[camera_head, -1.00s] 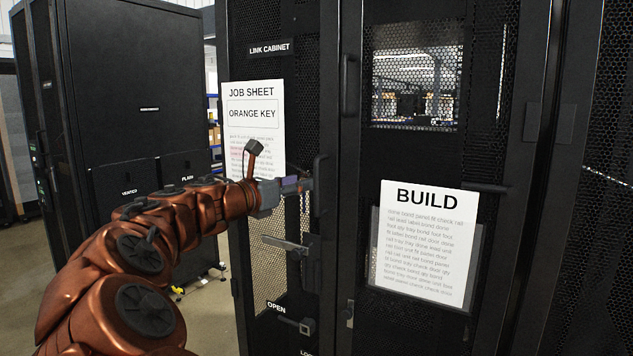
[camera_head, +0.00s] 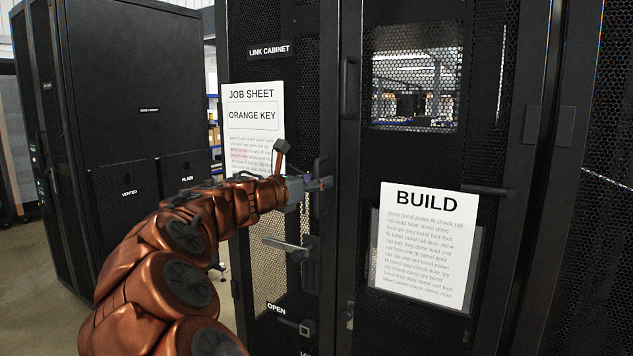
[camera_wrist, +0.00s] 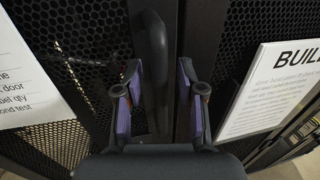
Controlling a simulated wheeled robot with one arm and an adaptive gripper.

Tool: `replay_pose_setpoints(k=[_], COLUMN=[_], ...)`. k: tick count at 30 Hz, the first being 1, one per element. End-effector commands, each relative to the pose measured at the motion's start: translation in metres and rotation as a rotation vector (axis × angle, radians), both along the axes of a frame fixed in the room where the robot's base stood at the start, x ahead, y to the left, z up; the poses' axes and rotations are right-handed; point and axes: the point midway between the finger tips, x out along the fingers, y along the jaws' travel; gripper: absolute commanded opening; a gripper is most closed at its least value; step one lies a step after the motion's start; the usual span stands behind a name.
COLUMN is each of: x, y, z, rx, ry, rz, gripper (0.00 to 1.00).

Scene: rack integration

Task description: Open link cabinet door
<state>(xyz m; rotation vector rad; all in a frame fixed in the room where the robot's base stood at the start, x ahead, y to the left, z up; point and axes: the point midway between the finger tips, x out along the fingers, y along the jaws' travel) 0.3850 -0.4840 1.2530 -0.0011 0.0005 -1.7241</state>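The link cabinet door (camera_head: 262,80) is a black mesh door that looks shut in the head view. It carries a "LINK CABINET" label (camera_head: 270,49). Its black vertical handle (camera_head: 321,168) is at the right edge of the door. My gripper (camera_head: 312,185) is at this handle. In the wrist view the handle (camera_wrist: 152,65) stands between the two purple-padded fingers of my gripper (camera_wrist: 160,105). The fingers are apart, with gaps visible on both sides of the handle.
A lever latch (camera_head: 288,247) and an "OPEN" label (camera_head: 276,307) with a small latch are below the handle. A job sheet reading "ORANGE KEY" (camera_head: 252,130) is on the door. The neighbouring door carries a "BUILD" sheet (camera_head: 424,245). Another black cabinet (camera_head: 125,80) stands at left.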

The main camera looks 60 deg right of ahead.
Motion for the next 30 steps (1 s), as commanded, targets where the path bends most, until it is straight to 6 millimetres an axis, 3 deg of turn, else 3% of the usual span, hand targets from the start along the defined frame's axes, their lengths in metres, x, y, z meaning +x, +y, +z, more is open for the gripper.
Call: replay_pose_setpoints(k=[2,10,30], x=[0.0001,0.0002,-0.001], y=[0.0001,0.0002,0.0013], z=[0.0,-0.0001,0.0009], rx=[0.0,0.0,0.0], ry=[0.0,0.0,0.0], rz=[0.0,0.0,-0.01], gripper=[0.29,0.01,0.0])
